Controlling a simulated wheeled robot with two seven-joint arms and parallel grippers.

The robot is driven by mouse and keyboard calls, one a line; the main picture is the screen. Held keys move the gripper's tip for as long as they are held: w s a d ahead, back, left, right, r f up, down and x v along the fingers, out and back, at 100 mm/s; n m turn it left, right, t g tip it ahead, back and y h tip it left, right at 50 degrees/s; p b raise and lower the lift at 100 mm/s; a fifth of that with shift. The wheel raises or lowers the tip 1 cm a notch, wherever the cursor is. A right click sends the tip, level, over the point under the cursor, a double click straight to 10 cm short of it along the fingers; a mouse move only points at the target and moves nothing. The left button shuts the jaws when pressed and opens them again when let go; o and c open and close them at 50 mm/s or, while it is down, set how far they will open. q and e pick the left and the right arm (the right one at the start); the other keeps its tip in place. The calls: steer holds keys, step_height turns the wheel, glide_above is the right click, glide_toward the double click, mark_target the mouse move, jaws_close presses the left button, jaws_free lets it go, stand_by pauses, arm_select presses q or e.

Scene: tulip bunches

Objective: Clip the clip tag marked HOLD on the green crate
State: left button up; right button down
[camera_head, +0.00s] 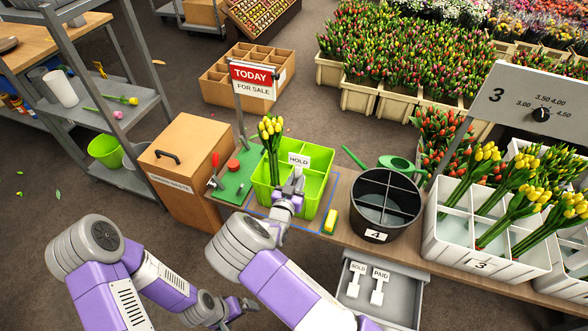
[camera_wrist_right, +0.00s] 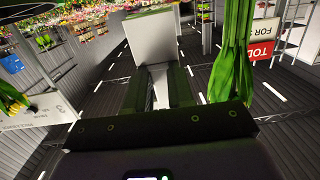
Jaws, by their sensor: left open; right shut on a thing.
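The green crate (camera_head: 262,187) stands on the bench with a bunch of yellow tulips (camera_head: 271,135) upright in its left part. The white HOLD clip tag (camera_head: 299,160) is upright above the crate, in the grip of my right gripper (camera_head: 292,187). In the right wrist view the tag (camera_wrist_right: 153,45) shows as a pale plate just past the two fingers (camera_wrist_right: 157,92). Whether the tag's clip touches the crate wall cannot be told, as my gripper covers it. My left gripper (camera_head: 238,308) is open and empty, low in front of the bench.
A yellow sponge (camera_head: 330,220) and a dark divided bucket (camera_head: 385,205) stand right of the crate. A green board (camera_head: 232,185) with a red-handled tool lies left. An open drawer (camera_head: 404,297) below holds SOLD and PAID tags. A TODAY sign (camera_head: 253,80) rises behind.

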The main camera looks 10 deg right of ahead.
arm_select(q)
steer(key=shift+w+r, duration=0.1)
steer(key=shift+w, duration=0.45)
arm_select(e)
steer(key=shift+d+r+t+h, duration=0.1)
steer(key=shift+r+t+h, duration=0.2)
steer(key=shift+r+h, duration=0.4)
arm_select(q)
steer(key=shift+s, duration=0.1)
arm_select(e)
steer(key=shift+s, duration=0.1)
arm_select(q)
steer(key=shift+f+b, duration=1.55)
arm_select(e)
step_height(320, 180, down, 10)
steer(key=shift+f, duration=0.25)
